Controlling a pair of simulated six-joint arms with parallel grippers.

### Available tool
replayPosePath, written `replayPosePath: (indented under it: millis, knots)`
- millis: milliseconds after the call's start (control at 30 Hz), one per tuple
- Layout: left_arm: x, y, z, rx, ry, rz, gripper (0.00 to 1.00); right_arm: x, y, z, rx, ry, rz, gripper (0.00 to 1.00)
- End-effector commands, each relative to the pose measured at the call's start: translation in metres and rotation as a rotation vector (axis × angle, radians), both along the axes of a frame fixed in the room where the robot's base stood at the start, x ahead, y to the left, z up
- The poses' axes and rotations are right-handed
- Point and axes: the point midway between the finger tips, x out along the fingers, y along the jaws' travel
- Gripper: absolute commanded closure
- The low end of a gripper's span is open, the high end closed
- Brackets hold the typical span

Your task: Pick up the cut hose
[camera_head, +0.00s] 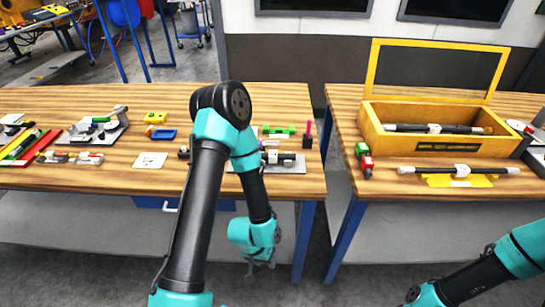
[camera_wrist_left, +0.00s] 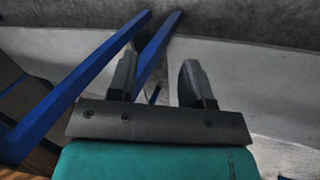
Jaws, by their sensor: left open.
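I cannot tell for sure which thing is the cut hose. One long black hose-like piece (camera_head: 408,128) with a white middle lies in the open yellow box on the right bench. A similar black piece (camera_head: 488,171) with a white middle rests across a yellow holder (camera_head: 436,181) in front of the box. My left gripper (camera_head: 262,262) hangs low in front of the left bench, well away from both pieces. In the left wrist view its two fingers (camera_wrist_left: 158,78) stand apart with nothing between them. My right gripper is outside the frame.
The left bench (camera_head: 118,180) carries several small parts and tools. A gap separates it from the right bench (camera_head: 390,188). The yellow box (camera_head: 440,147) has a raised lid. A red and green block (camera_head: 365,160) lies left of it. Blue bench legs (camera_wrist_left: 75,90) show in the left wrist view.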

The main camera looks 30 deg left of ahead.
Motion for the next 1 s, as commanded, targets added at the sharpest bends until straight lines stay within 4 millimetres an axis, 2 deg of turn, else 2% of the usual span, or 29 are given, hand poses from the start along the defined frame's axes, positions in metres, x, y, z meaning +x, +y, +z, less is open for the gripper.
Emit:
replayPosePath:
  millis: [233,367,467,633,700,867,1000]
  knots:
    - [0.000,0.000,0.000,0.000,0.001,-0.001,0.57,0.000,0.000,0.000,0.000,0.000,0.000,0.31]
    - [0.004,-0.007,0.002,-0.006,0.000,-0.041,0.57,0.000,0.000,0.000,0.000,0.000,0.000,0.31]
    - [0.010,-0.023,0.005,-0.017,0.001,-0.129,0.57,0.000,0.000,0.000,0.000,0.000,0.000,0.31]
    - [0.025,-0.066,0.017,-0.032,0.008,-0.392,0.57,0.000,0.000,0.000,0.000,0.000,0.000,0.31]
    - [0.052,-0.086,0.026,-0.020,-0.034,-0.558,0.57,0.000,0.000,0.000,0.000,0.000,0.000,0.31]
    - [0.096,-0.129,0.052,0.035,-0.099,-0.907,0.57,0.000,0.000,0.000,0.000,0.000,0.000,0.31]
    - [0.132,-0.168,0.081,0.118,-0.152,-1.195,0.57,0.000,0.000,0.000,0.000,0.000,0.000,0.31]
